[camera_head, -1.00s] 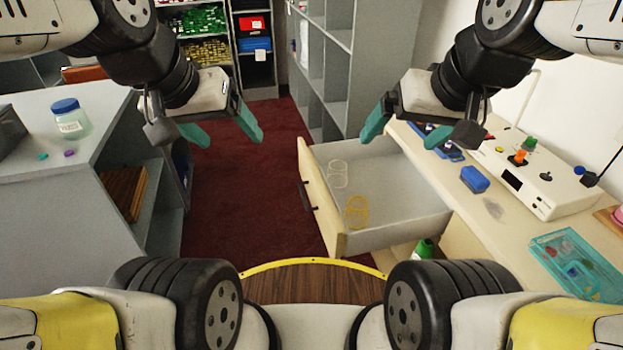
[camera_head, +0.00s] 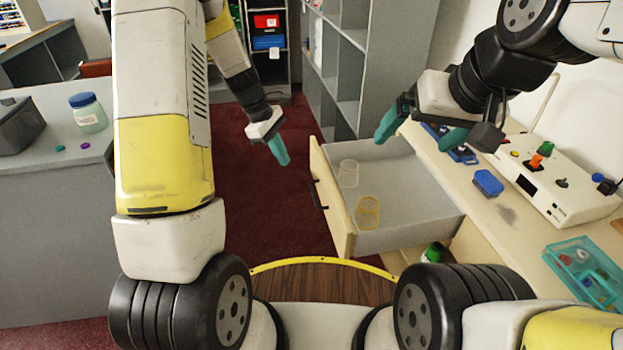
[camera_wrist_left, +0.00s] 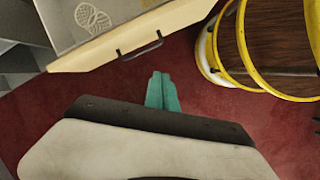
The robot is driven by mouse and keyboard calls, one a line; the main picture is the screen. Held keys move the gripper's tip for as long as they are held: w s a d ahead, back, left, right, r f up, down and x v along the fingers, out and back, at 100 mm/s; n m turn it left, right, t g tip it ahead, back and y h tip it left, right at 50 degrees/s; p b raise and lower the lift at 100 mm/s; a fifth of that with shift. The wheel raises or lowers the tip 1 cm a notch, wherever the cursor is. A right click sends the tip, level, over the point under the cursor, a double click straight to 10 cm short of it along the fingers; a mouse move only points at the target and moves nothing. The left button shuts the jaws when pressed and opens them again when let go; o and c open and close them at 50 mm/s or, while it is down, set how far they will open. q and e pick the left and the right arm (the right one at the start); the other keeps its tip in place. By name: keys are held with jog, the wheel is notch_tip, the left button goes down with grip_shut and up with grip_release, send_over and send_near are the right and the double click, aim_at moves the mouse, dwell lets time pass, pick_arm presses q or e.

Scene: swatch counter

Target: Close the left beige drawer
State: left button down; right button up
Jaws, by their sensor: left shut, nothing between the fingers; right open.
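The beige drawer (camera_head: 334,207) stands pulled out from the beige counter on the right in the head view. It has a dark handle on its front and a grey inside. The drawer front (camera_wrist_left: 185,18) and handle (camera_wrist_left: 140,47) also show in the left wrist view. My left gripper (camera_head: 279,152) is shut and empty, in front of the drawer front and apart from it. Its fingers (camera_wrist_left: 161,92) point toward the handle in the wrist view. My right gripper (camera_head: 420,133) is open above the drawer's far end.
The beige counter top (camera_head: 508,214) holds a white control box (camera_head: 560,190), a blue block (camera_head: 488,183) and a teal tray (camera_head: 585,272). A grey shelf (camera_head: 345,60) stands behind the drawer. A grey counter (camera_head: 50,200) is at the left. Red carpet (camera_head: 290,220) lies open between.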

pick_arm(q)
jog(key=d+f+n, duration=0.1)
jog(key=d+f, duration=0.2)
jog(key=f, duration=0.5)
jog(key=d+f, duration=0.4)
jog(key=f, duration=0.4)
jog(key=shift+d+n+g, duration=0.2)
jog(key=shift+n+g, duration=0.2)
jog(key=shift+f, duration=0.1)
